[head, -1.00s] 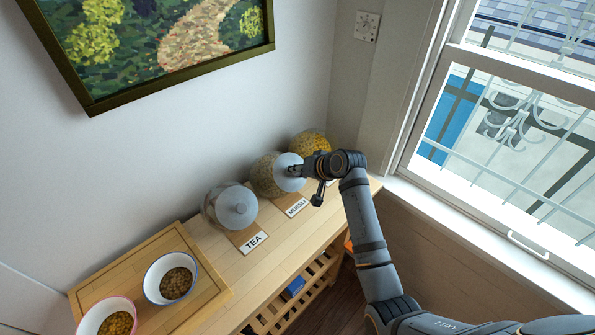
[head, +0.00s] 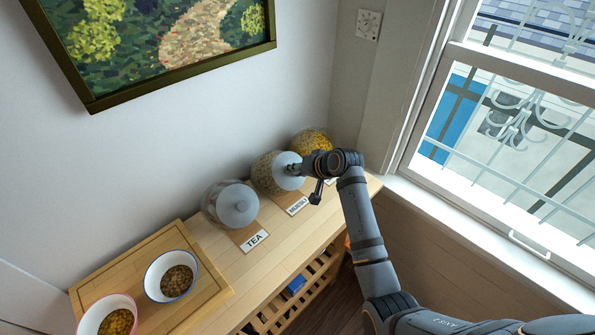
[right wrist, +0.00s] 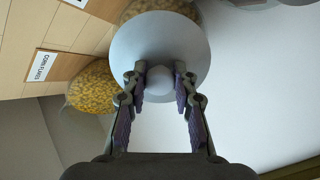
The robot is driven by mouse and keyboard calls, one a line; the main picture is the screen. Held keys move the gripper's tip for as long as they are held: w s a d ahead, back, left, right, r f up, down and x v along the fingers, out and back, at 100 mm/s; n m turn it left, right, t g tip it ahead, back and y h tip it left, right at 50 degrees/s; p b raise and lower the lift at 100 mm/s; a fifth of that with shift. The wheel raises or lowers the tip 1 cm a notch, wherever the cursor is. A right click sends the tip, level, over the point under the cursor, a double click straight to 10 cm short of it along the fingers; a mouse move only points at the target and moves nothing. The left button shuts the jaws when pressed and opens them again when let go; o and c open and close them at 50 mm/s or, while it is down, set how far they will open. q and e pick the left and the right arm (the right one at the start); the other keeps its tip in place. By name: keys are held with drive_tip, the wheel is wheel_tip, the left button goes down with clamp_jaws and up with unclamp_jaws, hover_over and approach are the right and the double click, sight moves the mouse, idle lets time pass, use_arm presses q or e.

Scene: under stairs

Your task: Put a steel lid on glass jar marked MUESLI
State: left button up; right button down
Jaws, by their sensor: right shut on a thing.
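The glass jar marked MUESLI (head: 263,178) stands on the wooden bench, full of pale flakes, with its MUESLI card (head: 298,205) in front. My right gripper (head: 296,169) is shut on the knob of a round steel lid (head: 285,160). In the right wrist view the knob sits between the two fingertips (right wrist: 160,80), and the lid's disc (right wrist: 160,38) covers much of the jar behind it. The lid is at the top of the MUESLI jar; I cannot tell whether it touches the rim all round. My left gripper is not in view.
A lidded TEA jar (head: 212,207) stands close on the left. The corn flakes jar (head: 312,138) is close behind on the right, also in the right wrist view (right wrist: 95,88). Two bowls (head: 170,256) sit on a wooden tray (head: 215,287). The wall and window frame bound the bench.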

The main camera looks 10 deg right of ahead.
drive_tip(key=shift+w+a+f, duration=0.1)
drive_tip(key=shift+w, duration=0.05)
drive_tip(key=c, duration=1)
unclamp_jaws()
drive_tip(key=shift+o, duration=0.2)
drive_tip(key=o, duration=0.5)
